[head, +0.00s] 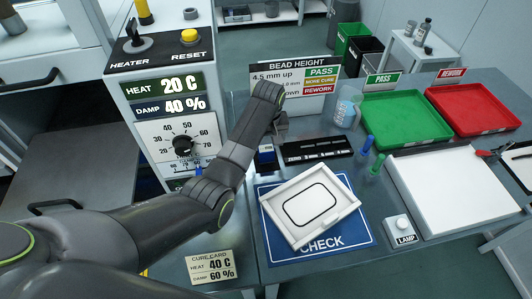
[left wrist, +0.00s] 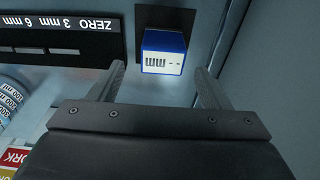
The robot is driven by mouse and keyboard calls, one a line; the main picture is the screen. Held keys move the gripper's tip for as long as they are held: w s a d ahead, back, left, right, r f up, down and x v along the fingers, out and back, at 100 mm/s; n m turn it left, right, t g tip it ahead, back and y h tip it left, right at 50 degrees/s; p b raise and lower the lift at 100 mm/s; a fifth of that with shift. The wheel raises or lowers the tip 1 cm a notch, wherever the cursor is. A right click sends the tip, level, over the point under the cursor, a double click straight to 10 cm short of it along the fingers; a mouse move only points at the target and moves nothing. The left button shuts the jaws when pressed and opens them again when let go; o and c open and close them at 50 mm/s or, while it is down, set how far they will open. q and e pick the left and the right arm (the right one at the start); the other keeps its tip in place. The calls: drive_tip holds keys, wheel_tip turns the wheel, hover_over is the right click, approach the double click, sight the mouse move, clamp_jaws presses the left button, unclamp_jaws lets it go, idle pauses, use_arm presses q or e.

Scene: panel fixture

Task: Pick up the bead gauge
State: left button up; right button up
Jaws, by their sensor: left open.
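The bead gauge is a small blue box with a white face marked "mm" (left wrist: 162,62). In the left wrist view it sits on a dark square patch, ahead of my left gripper (left wrist: 161,78). The fingers are open, one to each side of the gauge's line, and nothing is held between them. My left gripper (head: 281,128) is mostly hidden behind the wrist there. My right gripper is in neither view.
A black gauge block strip (head: 318,150) lies right of the gauge. A blue CHECK mat (head: 350,240) bears a white framed panel (head: 312,206).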

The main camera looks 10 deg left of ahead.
sight(266, 148)
use_arm(q)
wheel_tip(266, 148, down, 4)
drive_tip(key=shift+s+a+p, duration=0.1)
drive_tip(key=shift+s+p, duration=0.05)
drive_tip(key=shift+p, duration=0.3)
drive_tip(key=shift+f, duration=0.7)
drive_tip(key=c, duration=1.2)
